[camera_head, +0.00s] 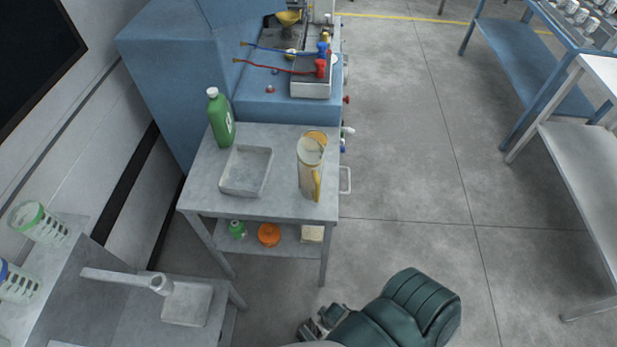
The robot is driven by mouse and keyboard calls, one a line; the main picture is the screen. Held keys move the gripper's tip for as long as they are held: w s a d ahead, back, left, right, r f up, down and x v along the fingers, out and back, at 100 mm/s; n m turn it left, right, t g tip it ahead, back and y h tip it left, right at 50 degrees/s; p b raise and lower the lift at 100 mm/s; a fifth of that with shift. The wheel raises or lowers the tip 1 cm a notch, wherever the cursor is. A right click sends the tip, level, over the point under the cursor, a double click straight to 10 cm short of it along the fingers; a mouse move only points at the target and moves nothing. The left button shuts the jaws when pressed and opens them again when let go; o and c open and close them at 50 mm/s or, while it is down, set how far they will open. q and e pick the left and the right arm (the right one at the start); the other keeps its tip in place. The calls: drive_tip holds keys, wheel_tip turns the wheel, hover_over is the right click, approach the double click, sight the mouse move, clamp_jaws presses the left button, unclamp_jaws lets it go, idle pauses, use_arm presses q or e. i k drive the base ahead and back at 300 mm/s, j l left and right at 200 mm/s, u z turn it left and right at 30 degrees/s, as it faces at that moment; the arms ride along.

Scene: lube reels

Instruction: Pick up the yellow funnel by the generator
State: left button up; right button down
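A yellow funnel (289,17) sits at the top of the view, on the far part of the blue machine (165,65), which may be the generator. It is small, and what it rests on is hard to make out. My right gripper (312,328) is at the bottom of the view, pointing left, low in front of the small grey table and far from the funnel. Its fingers are small and partly hidden, so I cannot tell whether they are open. I see nothing in it. My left gripper is not in view.
A grey table (275,208) holds a green bottle (221,118), an empty tray (230,187) and a clear pitcher with a yellow handle (311,165). Benches stand at right and lower left. The floor (410,170) between is clear.

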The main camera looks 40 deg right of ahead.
sight(288, 18)
drive_tip(key=l+u, duration=0.25)
drive_tip(key=l, duration=0.15)
drive_tip(key=k+l+u, duration=0.1)
drive_tip(key=l+u, duration=0.2)
drive_tip(key=k+l+u, duration=0.25)
drive_tip(key=l, duration=0.25)
drive_tip(key=i, duration=0.1)
